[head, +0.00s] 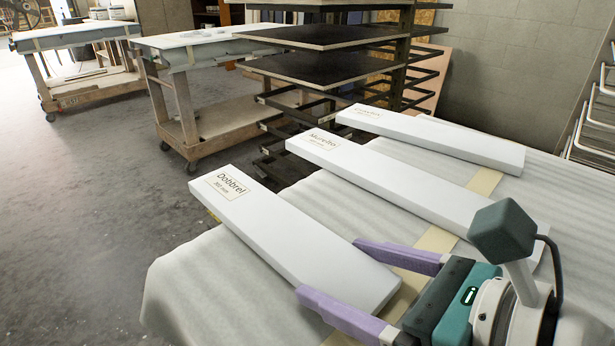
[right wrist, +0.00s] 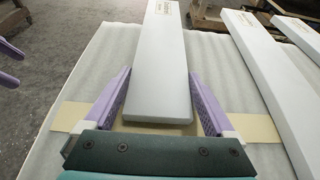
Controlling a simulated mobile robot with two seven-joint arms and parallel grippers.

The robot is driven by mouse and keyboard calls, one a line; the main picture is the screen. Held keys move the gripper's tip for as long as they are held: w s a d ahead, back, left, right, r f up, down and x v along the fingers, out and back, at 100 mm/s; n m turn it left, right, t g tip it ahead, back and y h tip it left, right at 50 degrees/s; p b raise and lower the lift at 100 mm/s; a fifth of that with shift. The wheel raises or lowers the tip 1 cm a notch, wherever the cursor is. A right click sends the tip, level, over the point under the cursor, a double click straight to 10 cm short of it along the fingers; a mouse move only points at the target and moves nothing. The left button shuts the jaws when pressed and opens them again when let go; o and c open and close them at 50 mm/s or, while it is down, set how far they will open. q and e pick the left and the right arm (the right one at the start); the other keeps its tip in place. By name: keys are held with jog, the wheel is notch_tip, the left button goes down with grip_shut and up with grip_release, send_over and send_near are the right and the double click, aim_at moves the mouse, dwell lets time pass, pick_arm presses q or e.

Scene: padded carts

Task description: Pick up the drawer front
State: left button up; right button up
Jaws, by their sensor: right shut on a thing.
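Three white drawer fronts lie side by side on a padded cart. The nearest, marked "Dobbrel" (head: 290,245), also shows in the right wrist view (right wrist: 165,60). My right gripper (head: 325,270) has its purple fingers on the two long sides of this board, shut on it near its near end. The board looks to be lying on the padding; I cannot tell of any lift. The middle front (head: 390,178) and the far front (head: 440,138) lie untouched to its right. My left gripper (right wrist: 10,64) shows only as two spread purple fingertips at the left edge of the right wrist view.
The cart's pale padding (head: 195,290) has a tan strip (head: 432,242) across it under the boards. A dark shelf rack (head: 320,68) stands behind. Two wooden carts (head: 190,110) stand farther back left. Grey floor (head: 90,200) is clear at left.

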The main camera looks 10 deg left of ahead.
jog(key=c, duration=0.5)
